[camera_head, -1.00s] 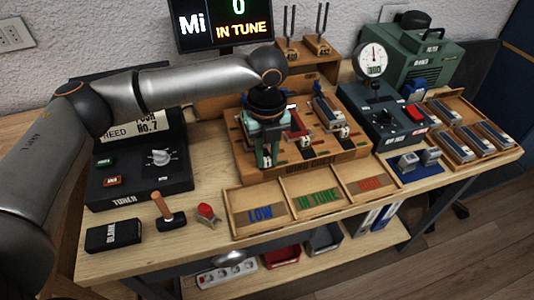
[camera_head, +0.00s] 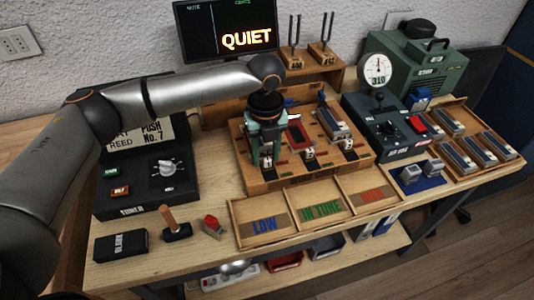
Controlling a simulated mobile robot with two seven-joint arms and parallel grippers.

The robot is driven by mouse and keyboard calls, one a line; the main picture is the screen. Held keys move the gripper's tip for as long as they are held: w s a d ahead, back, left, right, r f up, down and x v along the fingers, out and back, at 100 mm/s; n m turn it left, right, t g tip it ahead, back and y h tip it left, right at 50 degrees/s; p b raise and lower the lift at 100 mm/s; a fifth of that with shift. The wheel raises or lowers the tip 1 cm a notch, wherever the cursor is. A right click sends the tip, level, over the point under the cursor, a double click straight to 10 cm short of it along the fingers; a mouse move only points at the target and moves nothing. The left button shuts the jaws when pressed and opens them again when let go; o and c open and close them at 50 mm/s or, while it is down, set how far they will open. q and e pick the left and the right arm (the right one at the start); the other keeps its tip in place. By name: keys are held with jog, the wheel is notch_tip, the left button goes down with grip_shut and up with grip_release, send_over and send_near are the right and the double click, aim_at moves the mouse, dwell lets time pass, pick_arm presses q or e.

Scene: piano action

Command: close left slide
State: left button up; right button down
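The wooden wind chest (camera_head: 280,184) stands in the middle of the bench with slots, small slide knobs along its front and a grey metal reed block (camera_head: 332,122) at its right. My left gripper (camera_head: 266,162) points down over the left part of the chest, at the left slide's white knob (camera_head: 267,161). Its fingers reach down around or beside that knob; contact and finger gap are too small to tell. The middle slide knob (camera_head: 308,154) and right slide knob (camera_head: 347,144) are clear of the gripper. My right gripper is not in view.
The monitor (camera_head: 228,28) reads QUIET. The gauge (camera_head: 378,69) stands right of the chest. The tuner box (camera_head: 150,190), a wooden-handled tool (camera_head: 172,222) and a red-topped item (camera_head: 212,224) lie left.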

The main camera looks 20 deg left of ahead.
aim_at(267, 158)
pick_arm(q)
jog(key=shift+o, duration=0.6)
jog(key=shift+s+d, duration=0.1)
notch_tip(267, 158, up, 12)
jog(key=shift+r, duration=0.25)
